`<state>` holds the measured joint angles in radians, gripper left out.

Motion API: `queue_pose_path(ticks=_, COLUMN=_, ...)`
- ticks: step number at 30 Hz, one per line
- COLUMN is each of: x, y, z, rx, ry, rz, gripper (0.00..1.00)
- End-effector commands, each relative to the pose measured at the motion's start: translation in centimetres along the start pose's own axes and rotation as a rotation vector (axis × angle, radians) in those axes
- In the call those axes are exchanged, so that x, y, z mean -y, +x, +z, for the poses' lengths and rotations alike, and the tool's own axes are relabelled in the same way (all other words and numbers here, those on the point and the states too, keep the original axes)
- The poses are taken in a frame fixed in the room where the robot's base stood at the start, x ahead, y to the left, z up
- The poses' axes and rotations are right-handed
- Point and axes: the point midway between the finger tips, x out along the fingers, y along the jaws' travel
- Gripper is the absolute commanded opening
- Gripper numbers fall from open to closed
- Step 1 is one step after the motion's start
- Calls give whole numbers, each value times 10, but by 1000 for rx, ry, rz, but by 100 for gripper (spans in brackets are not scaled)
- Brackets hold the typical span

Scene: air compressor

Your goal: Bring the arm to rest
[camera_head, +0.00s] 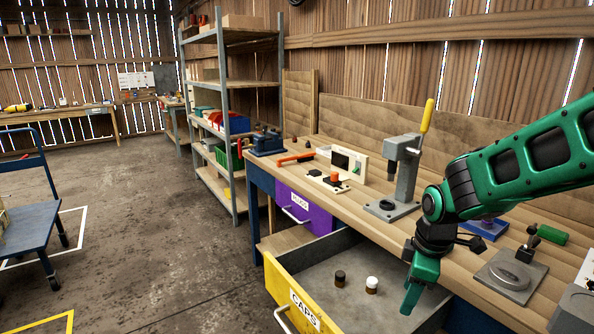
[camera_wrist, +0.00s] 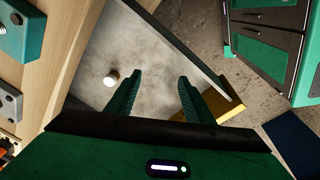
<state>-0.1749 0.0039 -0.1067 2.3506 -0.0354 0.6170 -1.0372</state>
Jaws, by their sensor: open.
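My green arm (camera_head: 515,165) reaches in from the right in the head view. My gripper (camera_head: 415,295) points down over the right part of the open yellow CAPS drawer (camera_head: 290,295). In the wrist view my gripper (camera_wrist: 160,90) shows two green fingers apart with nothing between them. A white-topped cap (camera_head: 372,284) and a dark cap (camera_head: 340,278) stand on the drawer floor, left of my gripper. The white-topped one also shows in the wrist view (camera_wrist: 111,78), apart from the fingers.
The workbench (camera_head: 400,225) holds a grey press (camera_head: 400,175) with a yellow handle, a round-topped fixture (camera_head: 512,272) and a cream device (camera_head: 345,162). A closed purple drawer (camera_head: 300,208) adjoins the CAPS drawer. Shelves (camera_head: 225,110) stand behind. A blue cart (camera_head: 30,235) stands left; the floor between is clear.

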Motion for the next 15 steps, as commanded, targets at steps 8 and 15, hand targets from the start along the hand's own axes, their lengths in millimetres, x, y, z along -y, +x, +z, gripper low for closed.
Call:
queue_pose_path(ticks=8, x=17, y=-55, z=30, rx=-84, ry=588, rz=103, gripper=47)
queue_pose_path(ticks=15, x=31, y=-82, z=48, rx=-155, ry=955, rz=153, gripper=47)
